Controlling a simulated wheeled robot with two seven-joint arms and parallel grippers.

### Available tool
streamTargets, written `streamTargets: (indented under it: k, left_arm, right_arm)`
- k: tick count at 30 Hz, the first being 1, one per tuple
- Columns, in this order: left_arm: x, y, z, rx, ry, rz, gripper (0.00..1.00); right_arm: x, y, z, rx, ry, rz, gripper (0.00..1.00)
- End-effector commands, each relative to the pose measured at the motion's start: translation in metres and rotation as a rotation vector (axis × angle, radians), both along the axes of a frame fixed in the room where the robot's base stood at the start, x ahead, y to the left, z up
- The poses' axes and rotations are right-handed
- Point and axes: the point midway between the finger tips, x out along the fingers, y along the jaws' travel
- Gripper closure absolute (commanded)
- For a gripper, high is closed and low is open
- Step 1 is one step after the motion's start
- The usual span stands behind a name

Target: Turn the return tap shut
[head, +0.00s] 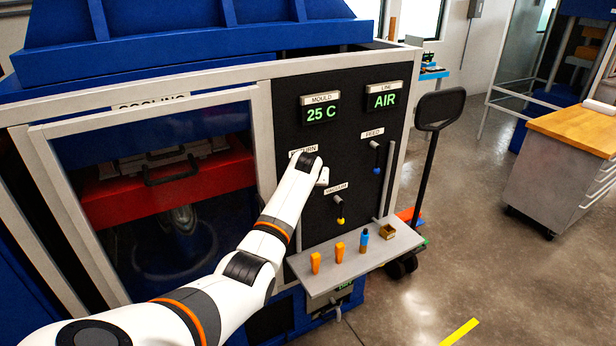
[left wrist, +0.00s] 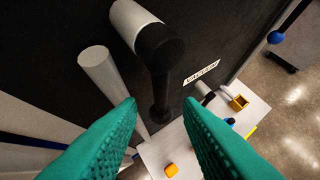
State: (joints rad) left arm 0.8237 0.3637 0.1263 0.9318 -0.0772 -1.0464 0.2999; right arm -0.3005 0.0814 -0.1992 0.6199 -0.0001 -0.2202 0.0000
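The label of the return tap (head: 300,151) shows partly on the black panel in the head view; my left arm hides most of the tap. In the left wrist view, a light pipe ends in a black tap body with a black lever (left wrist: 160,80) pointing down the picture. My left gripper (left wrist: 159,104) has green ribbed fingers, spread apart and empty. The lever's lower end appears in the gap between the fingertips; I cannot tell whether either finger touches it. My right gripper is in neither view.
The feed tap (head: 376,158) has a blue tip, and the vacuum tap (head: 340,210) a yellow one. A light rod (left wrist: 100,72) stands left of the lever.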

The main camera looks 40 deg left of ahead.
Motion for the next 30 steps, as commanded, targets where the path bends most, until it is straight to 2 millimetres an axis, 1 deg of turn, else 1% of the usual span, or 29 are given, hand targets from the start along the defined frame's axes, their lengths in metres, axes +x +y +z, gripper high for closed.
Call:
streamTargets:
  k: [9,15,21,30]
  left_arm:
    - [-0.029,-0.02,0.032,0.001,0.0,-0.001,0.68]
    - [-0.041,-0.028,0.046,0.001,0.002,0.0,0.68]
    - [-0.045,-0.03,0.051,0.0,0.003,0.0,0.68]
    - [-0.044,-0.03,0.051,0.0,0.003,0.0,0.68]
  right_arm:
    - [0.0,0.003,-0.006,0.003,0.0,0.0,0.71]
    - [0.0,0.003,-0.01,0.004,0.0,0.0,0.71]
    - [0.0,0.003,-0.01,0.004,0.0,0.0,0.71]
    - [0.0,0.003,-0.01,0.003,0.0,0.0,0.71]
